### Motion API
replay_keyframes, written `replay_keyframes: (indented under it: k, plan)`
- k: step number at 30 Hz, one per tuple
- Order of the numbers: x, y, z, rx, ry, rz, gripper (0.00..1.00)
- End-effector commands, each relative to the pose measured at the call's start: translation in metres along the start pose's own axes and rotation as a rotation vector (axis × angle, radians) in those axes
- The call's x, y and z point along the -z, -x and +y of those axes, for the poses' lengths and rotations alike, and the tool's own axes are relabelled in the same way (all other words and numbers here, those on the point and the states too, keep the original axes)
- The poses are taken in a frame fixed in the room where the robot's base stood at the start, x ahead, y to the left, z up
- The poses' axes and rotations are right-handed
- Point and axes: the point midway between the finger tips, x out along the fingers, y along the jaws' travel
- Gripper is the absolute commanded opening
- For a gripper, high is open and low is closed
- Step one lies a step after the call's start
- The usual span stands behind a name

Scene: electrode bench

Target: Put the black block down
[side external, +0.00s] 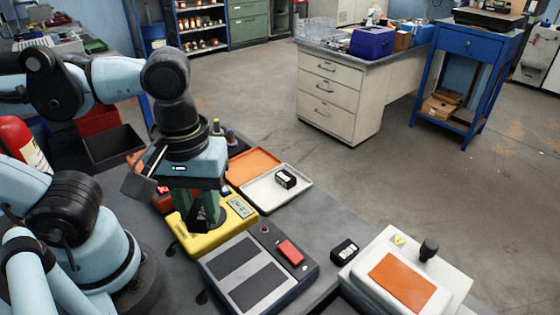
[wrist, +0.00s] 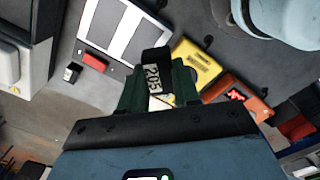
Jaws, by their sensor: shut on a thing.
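My gripper (wrist: 158,82) is shut on a black block (wrist: 157,62) with a white printed label, held between its green fingers. In the side view my gripper (side external: 203,212) points down over the yellow meter (side external: 238,207), and a dark shape shows at its fingertips. I cannot tell whether the block touches anything beneath it. A second black block (side external: 286,178) lies in the white tray (side external: 262,201). A third black block (side external: 344,250) lies on the bench; it also shows in the wrist view (wrist: 72,73).
A grey device with two dark pads (side external: 229,272) and a red block (side external: 291,252) stands in front of the meter. A white box with an orange panel (side external: 402,283) is at the right. An orange tray (side external: 253,165) lies behind the white tray. An orange device (wrist: 233,88) is beside the meter.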

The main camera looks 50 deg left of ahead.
Motion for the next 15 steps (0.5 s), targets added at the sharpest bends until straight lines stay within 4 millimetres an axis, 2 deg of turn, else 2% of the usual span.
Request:
replay_keyframes:
  k: [15]
  plan:
    - [0.071,-0.044,-0.023,0.0,0.009,0.0,0.0]
